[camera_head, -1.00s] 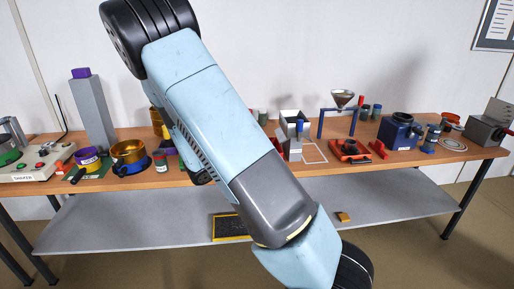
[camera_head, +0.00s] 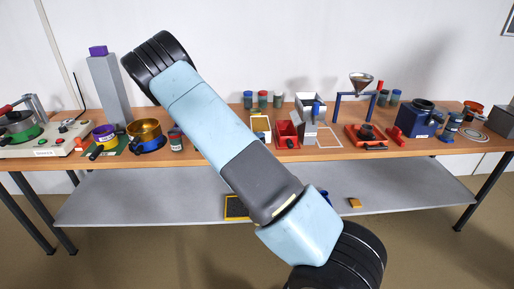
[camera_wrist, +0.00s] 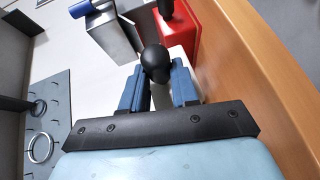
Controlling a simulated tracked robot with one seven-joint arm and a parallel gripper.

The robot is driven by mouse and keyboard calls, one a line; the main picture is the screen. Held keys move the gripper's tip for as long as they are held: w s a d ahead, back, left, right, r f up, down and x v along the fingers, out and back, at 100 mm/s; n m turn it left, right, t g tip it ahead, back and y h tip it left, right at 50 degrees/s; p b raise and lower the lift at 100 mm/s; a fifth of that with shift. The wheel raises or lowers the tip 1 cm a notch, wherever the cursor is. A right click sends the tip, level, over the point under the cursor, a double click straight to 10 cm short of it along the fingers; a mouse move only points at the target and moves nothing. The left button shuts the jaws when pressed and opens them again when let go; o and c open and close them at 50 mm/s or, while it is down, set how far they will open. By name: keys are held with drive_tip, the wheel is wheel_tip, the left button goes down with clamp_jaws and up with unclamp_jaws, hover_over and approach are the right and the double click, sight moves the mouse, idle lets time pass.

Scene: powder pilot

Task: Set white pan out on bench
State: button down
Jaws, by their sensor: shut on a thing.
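My gripper (camera_wrist: 160,88) has its two blue fingers around a round black knob (camera_wrist: 156,61) in the wrist view. A white piece (camera_wrist: 184,56) shows just beyond the knob, mostly hidden. It may be the white pan, but I cannot tell whether the knob belongs to it. In the head view my raised arm crosses the middle of the picture and the gripper is out of sight. The wooden bench (camera_head: 410,150) runs across the back; a white and yellow item (camera_head: 260,128) stands on it beside my arm.
A red container (camera_head: 287,134) stands near a grey box (camera_head: 309,112) with a blue part. Left are a purple pan (camera_head: 104,132), a gold pan (camera_head: 145,130) and a shaker (camera_head: 45,140). A funnel stand (camera_head: 361,82) and blue machine (camera_head: 420,117) stand right. A grey shelf (camera_head: 400,189) lies below.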

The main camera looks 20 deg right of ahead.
drive_tip(key=shift+w+d+f, duration=0.1)
drive_tip(key=shift+w+f, duration=0.4)
drive_tip(key=shift+f, duration=1.6)
drive_tip(key=c, duration=0.8)
unclamp_jaws()
drive_tip(key=shift+c, duration=0.2)
